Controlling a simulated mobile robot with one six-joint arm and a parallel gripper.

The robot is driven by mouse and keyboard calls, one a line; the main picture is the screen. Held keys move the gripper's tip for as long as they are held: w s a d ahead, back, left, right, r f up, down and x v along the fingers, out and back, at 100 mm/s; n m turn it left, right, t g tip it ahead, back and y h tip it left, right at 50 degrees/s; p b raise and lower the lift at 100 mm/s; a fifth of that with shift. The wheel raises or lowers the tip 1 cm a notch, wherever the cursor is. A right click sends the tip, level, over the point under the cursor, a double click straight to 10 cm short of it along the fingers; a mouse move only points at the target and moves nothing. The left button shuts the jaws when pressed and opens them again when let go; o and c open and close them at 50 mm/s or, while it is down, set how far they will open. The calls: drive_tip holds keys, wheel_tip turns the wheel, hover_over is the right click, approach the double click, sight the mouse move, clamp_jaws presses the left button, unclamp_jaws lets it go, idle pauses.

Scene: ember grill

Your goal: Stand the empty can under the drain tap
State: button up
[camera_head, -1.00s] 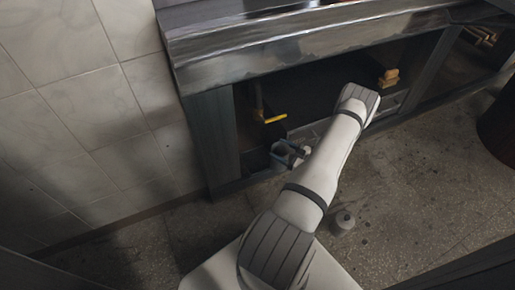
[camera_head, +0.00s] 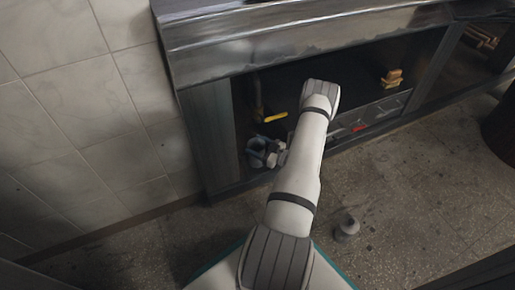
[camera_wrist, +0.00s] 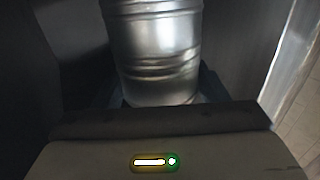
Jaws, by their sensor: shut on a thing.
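The can (camera_wrist: 155,50) is a ribbed silvery metal cylinder between my gripper's jaws in the wrist view, and it looks upright relative to the gripper. My gripper (camera_head: 259,150) is shut on it. In the head view, the gripper is low in the left cabinet opening, and the can is hard to make out against it. The drain tap shows as a yellow handle (camera_head: 276,117) on a dark pipe (camera_head: 257,98), just above the gripper. I cannot tell whether the can is directly below the outlet or touches the floor.
A dark cabinet post (camera_head: 210,140) stands close left of the gripper, beside the tiled wall (camera_head: 90,120). The metal counter (camera_head: 300,42) overhangs the opening. A small grey bottle-like object (camera_head: 347,229) stands on the floor right of my arm. Wooden blocks (camera_head: 391,78) lie further right.

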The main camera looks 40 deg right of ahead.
drive_tip(key=shift+r, duration=0.1)
drive_tip(key=shift+f, duration=0.2)
drive_tip(key=o, duration=1.3)
drive_tip(key=shift+o, duration=0.2)
drive_tip(key=shift+r, duration=0.1)
drive_tip(key=shift+r, duration=0.25)
drive_tip(key=p+v, duration=0.4)
drive_tip(key=v, duration=0.8)
drive_tip(key=shift+d+f, duration=0.1)
